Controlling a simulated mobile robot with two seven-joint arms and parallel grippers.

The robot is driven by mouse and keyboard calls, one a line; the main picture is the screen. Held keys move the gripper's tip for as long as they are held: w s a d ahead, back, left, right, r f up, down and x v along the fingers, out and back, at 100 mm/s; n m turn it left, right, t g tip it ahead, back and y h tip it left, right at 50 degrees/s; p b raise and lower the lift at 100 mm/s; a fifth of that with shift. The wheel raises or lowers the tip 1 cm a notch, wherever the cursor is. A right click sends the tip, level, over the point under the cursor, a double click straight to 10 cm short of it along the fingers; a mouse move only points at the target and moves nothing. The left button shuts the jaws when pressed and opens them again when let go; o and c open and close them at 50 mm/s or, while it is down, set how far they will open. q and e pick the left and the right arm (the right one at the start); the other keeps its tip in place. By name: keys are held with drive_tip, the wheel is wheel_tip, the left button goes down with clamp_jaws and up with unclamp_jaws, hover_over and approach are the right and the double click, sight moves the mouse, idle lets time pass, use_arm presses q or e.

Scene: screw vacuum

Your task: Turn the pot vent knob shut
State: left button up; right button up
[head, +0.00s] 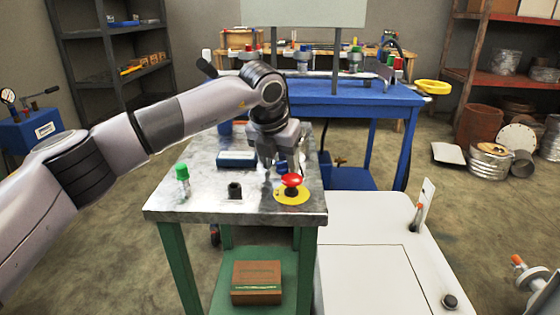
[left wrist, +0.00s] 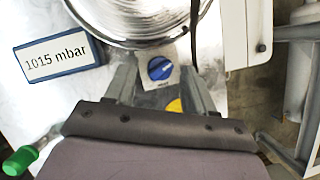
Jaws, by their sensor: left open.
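The blue vent knob (left wrist: 160,68) sits on a small pale plate beside the round metal pot (left wrist: 138,40) in the left wrist view. My left gripper (left wrist: 160,88) is open, with one finger on each side of the knob; I cannot tell whether they touch it. In the head view my left gripper (head: 268,172) points down over the metal-topped table (head: 210,203), and a bit of blue (head: 281,167) shows beside its fingers. My arm hides most of the pot there. My right gripper is not in view.
A red button (head: 291,180) on a yellow disc stands right of the gripper. A blue-framed display (left wrist: 57,60) reads 1015 mbar. A white cabinet (head: 365,235) adjoins on the right.

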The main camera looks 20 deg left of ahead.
use_arm(q)
clamp_jaws()
drive_tip(key=shift+n, duration=0.4)
drive_tip(key=n, duration=0.1)
drive_tip(key=n+y, duration=0.1)
drive_tip(key=shift+d+n, duration=0.2)
drive_tip(key=shift+n, duration=0.2)
drive_tip(key=n, duration=0.1)
drive_tip(key=n+y+p, duration=0.1)
drive_tip(key=n, duration=0.1)
drive_tip(key=shift+w+d+r+n+y, duration=0.1)
drive_tip(key=shift+d+n+y, duration=0.05)
drive_tip(key=shift+n+y, duration=0.15)
drive_tip(key=shift+n+g+y+p, duration=0.4)
drive_tip(key=shift+n+g, duration=0.1)
drive_tip(key=shift+n, duration=0.7)
drive_tip(key=shift+w+n, duration=0.1)
drive_tip(key=shift+n, duration=0.2)
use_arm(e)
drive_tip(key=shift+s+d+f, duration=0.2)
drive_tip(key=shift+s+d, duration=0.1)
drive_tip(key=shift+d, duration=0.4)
use_arm(q)
drive_tip(key=shift+d, duration=0.1)
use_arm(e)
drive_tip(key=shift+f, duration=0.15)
